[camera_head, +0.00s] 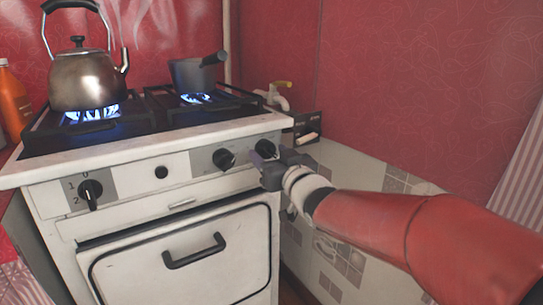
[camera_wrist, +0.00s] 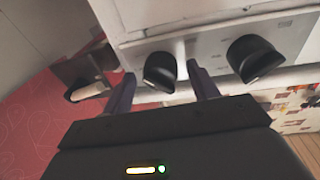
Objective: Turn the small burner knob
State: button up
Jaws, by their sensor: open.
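A white stove front carries black knobs. In the head view, the right knob (camera_head: 266,149) and the middle knob (camera_head: 224,158) sit on grey plates, and a left knob (camera_head: 90,194) sits by the marks 1 and 2. Which one is the small burner's knob is not labelled. My gripper (camera_head: 264,167) is at the right knob, partly covering that part of the panel. In the wrist view, my open gripper (camera_wrist: 161,74) has one finger on each side of a knob (camera_wrist: 160,72). Contact cannot be told. The neighbouring knob (camera_wrist: 252,58) is outside the right finger.
Blue flames burn under a steel kettle (camera_head: 82,82) and a grey saucepan (camera_head: 196,74) on the hob. An oven handle (camera_head: 194,252) juts out below. A dark holder with a pale handle (camera_head: 308,137) is right of the stove. An orange bottle (camera_head: 14,100) stands at far left.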

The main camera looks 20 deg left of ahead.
jog(key=v, duration=0.7)
jog(key=shift+s+d, duration=0.3)
dwell(0.8)
jog(key=s+d+f+m+h+p, duration=0.1)
jog(key=s+d+m+h+p, duration=0.15)
jog(key=d+h, duration=0.45)
jog(key=s+d+f+m+h+p, duration=0.1)
jog(key=d+f+m+h, duration=0.2)
jog(key=d, duration=0.8)
jog(key=s+d+f+m+g+h+p, duration=0.1)
jog(key=s+d+f+g, duration=0.1)
jog(key=s+d, duration=0.3)
jog(key=s+d+f+m+g+h+p, duration=0.1)
jog(key=s+d+g, duration=0.4)
jog(key=s, duration=0.7)
notch_tip(320, 180, down, 3)
jog(key=shift+s+d+r+m+h, duration=0.2)
jog(key=shift+d+m+h, duration=0.1)
jog(key=shift+m+h, duration=0.35)
